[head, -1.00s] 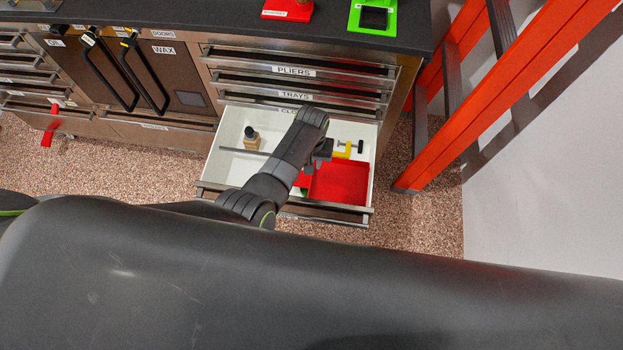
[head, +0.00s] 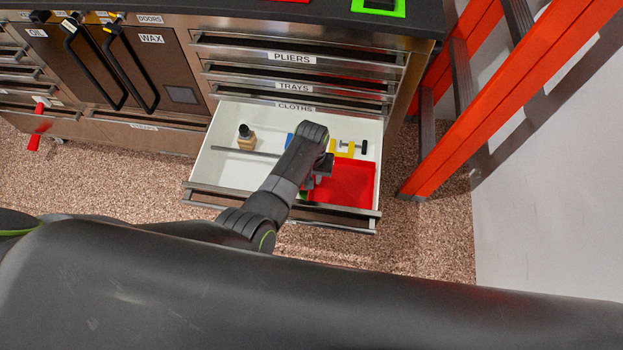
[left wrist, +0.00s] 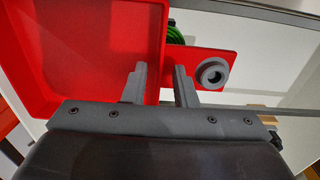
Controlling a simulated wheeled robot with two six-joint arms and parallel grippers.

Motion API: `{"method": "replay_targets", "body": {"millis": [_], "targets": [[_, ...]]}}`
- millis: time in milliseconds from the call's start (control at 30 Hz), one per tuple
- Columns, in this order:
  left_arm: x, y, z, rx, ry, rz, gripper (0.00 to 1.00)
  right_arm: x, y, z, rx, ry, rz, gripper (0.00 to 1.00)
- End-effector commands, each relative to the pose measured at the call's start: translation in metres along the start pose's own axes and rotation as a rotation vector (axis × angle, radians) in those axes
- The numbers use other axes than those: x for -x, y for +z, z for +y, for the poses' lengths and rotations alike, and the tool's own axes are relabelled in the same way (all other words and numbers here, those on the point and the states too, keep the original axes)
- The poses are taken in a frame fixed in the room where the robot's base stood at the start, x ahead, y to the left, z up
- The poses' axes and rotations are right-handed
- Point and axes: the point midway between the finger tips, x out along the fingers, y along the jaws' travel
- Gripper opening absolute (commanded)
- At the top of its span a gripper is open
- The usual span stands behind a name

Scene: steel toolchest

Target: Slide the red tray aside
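The red tray (head: 350,184) lies in the front right of the open drawer (head: 228,165), labelled CLOTHS. In the left wrist view the tray (left wrist: 85,55) fills the upper left, and a red plate with a round grey knob (left wrist: 213,74) sits beside its wall. My left gripper (head: 322,172) is over the tray's left side. In the left wrist view its two fingers (left wrist: 160,80) are apart, with the tray's red side wall showing between them. I cannot tell if they touch it. My right gripper is not in view.
A yellow clamp-like tool (head: 344,150) lies behind the tray. A thin grey divider (head: 232,150) runs left of my arm. An orange ladder (head: 500,110) stands right of the chest.

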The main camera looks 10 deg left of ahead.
Motion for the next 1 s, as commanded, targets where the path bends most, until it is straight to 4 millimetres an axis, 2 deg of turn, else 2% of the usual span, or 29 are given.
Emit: {"method": "replay_targets", "body": {"millis": [300, 500, 1000], "targets": [[-0.0015, 0.0001, 0.0001, 0.0, 0.0, 0.0, 0.24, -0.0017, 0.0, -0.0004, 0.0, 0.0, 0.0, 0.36], [-0.0015, 0.0001, 0.0001, 0.0, 0.0, 0.0, 0.0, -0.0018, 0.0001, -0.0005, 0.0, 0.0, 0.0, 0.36], [-0.0016, 0.0001, 0.0, 0.0, 0.0, 0.0, 0.0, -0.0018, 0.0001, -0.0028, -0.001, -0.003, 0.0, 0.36]]}}
